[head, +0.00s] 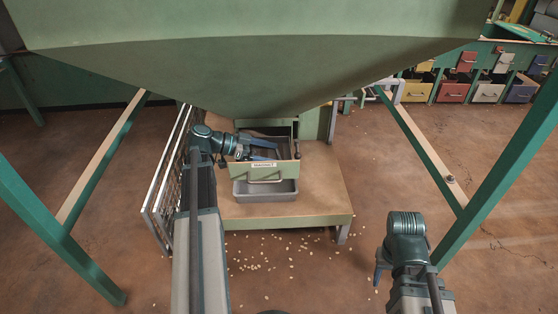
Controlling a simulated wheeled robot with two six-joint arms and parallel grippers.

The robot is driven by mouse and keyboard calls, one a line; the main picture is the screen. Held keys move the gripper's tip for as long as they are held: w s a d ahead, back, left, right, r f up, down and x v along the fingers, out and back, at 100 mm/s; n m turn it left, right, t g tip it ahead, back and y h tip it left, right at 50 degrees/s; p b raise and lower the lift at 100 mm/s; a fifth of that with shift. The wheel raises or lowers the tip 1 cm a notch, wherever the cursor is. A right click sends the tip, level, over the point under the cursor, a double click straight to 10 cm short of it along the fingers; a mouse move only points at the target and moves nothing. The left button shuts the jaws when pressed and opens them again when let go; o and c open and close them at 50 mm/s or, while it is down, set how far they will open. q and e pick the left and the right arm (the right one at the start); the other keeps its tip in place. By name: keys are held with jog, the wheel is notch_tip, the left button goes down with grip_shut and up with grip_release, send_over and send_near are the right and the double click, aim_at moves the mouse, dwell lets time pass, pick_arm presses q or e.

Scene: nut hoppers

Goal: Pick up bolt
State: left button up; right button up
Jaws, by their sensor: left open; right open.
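A small dark piece (451,180), which may be the bolt, sits on the sloping wooden beam at the right; it is too small to make out clearly. My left gripper (268,149) is open over the green labelled drawer box (264,172) under the hopper, far from that piece. Whether its fingers touch the box I cannot tell. My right gripper (380,268) is open above the floor at the lower right, below and left of the small piece. I see nothing between its fingers.
The big green hopper (250,65) hangs overhead. A grey bin (265,190) stands on a wooden platform (325,190), with a metal rack (165,190) at its left. Green legs (510,165) slant down on both sides. Pale nuts (265,258) litter the floor. Coloured bins (452,92) stand at the back right.

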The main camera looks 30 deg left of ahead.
pick_arm(q)
jog(key=c, duration=1.1)
jog(key=shift+o, duration=0.2)
jog(key=shift+r, duration=0.1)
notch_tip(320, 180, up, 4)
jog(key=p, duration=0.3)
jog(key=shift+f+p, duration=0.2)
jog(key=shift+p, duration=0.2)
jog(key=s+a, duration=1.1)
jog(key=a, duration=0.3)
